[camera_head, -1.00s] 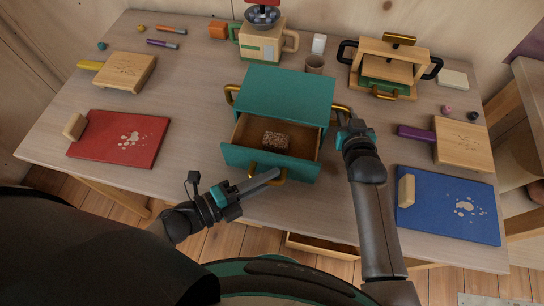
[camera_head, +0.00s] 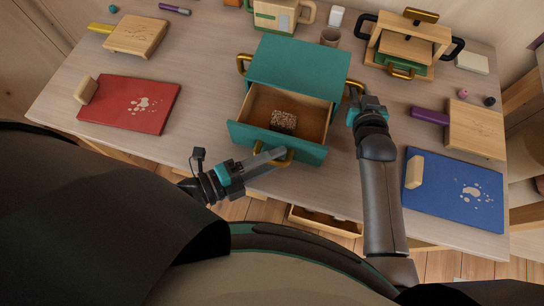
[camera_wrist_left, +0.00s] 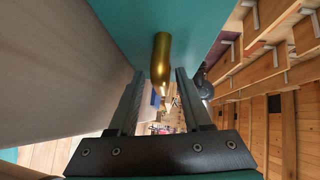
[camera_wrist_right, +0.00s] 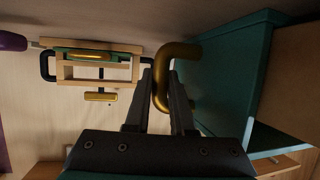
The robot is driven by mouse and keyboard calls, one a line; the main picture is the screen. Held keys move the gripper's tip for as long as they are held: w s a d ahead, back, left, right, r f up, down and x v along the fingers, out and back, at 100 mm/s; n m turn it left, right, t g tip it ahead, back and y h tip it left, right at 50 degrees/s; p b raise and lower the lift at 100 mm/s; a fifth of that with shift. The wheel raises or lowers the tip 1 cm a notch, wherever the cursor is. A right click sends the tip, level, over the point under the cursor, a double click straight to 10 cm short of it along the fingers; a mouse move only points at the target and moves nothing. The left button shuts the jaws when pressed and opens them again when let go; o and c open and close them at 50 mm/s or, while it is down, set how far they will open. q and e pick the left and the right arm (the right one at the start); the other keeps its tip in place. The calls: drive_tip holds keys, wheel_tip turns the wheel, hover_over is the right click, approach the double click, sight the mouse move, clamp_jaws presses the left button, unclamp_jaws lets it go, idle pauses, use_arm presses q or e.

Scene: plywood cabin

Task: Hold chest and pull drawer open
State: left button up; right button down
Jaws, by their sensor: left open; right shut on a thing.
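The teal chest (camera_head: 300,62) stands on the table with its drawer (camera_head: 275,141) pulled out toward me. A speckled brown block (camera_head: 284,121) lies inside the drawer. My left gripper (camera_head: 272,158) is at the brass drawer handle (camera_head: 283,160). In the left wrist view its fingers (camera_wrist_left: 160,100) are apart, with the handle (camera_wrist_left: 160,60) between them and touching neither finger that I can see. My right gripper (camera_head: 362,100) is shut on the brass side handle (camera_wrist_right: 165,90) at the chest's right side. The chest's left side handle (camera_head: 242,63) is free.
A red board (camera_head: 130,105) lies at left and a blue board (camera_head: 455,190) at right. A wooden press (camera_head: 408,45) and a cup (camera_head: 330,37) stand behind. A wooden block with a purple handle (camera_head: 475,130) lies at right. The table's front edge is close below the drawer.

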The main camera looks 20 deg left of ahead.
use_arm(q)
drive_tip(key=v, duration=1.2)
use_arm(e)
drive_tip(key=c, duration=0.7)
unclamp_jaws()
